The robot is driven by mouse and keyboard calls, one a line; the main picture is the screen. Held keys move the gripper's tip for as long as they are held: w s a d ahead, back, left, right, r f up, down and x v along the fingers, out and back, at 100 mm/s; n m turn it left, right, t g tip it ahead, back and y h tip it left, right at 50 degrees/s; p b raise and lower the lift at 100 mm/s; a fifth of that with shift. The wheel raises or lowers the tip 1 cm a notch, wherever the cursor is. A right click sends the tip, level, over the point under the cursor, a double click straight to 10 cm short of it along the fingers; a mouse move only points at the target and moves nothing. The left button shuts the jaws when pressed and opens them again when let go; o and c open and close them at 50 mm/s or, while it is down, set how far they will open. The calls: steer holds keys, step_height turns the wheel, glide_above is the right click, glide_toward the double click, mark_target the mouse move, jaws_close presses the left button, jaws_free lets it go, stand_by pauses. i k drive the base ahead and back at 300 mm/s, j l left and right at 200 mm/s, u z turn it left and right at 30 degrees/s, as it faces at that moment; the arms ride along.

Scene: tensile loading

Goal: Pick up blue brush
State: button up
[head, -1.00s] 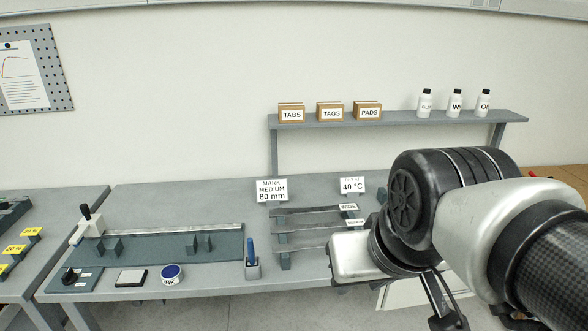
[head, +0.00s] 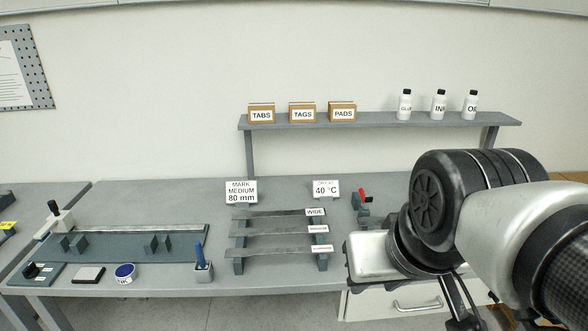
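The blue brush (head: 200,254) stands upright, leaning slightly, in a small grey holder (head: 204,275) near the bench's front edge, left of the picture's middle. Its blue handle sticks up and its lower end is hidden in the holder. My gripper (head: 466,318) is at the bottom right, well to the right of the brush and apart from it. Only dark parts of it show below my wrist, cut off by the lower edge, so its opening cannot be told. Nothing is seen held in it.
A rack with several metal strips (head: 277,231) stands right of the brush. An ink tin (head: 125,273), a pad (head: 88,275) and a marking fixture (head: 140,246) lie left. A red-handled device (head: 363,200) stands right of the rack. A shelf (head: 380,120) runs behind.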

mark_target(198, 249)
steer(key=i, duration=0.3)
steer(key=k, duration=0.65)
steer(key=u, duration=1.05)
steer(key=i+j, duration=0.15)
steer(key=i, duration=0.25)
steer(key=i+j, duration=0.15)
steer(key=i, duration=0.2)
steer(key=i+j, duration=0.1)
steer(key=i, duration=0.3)
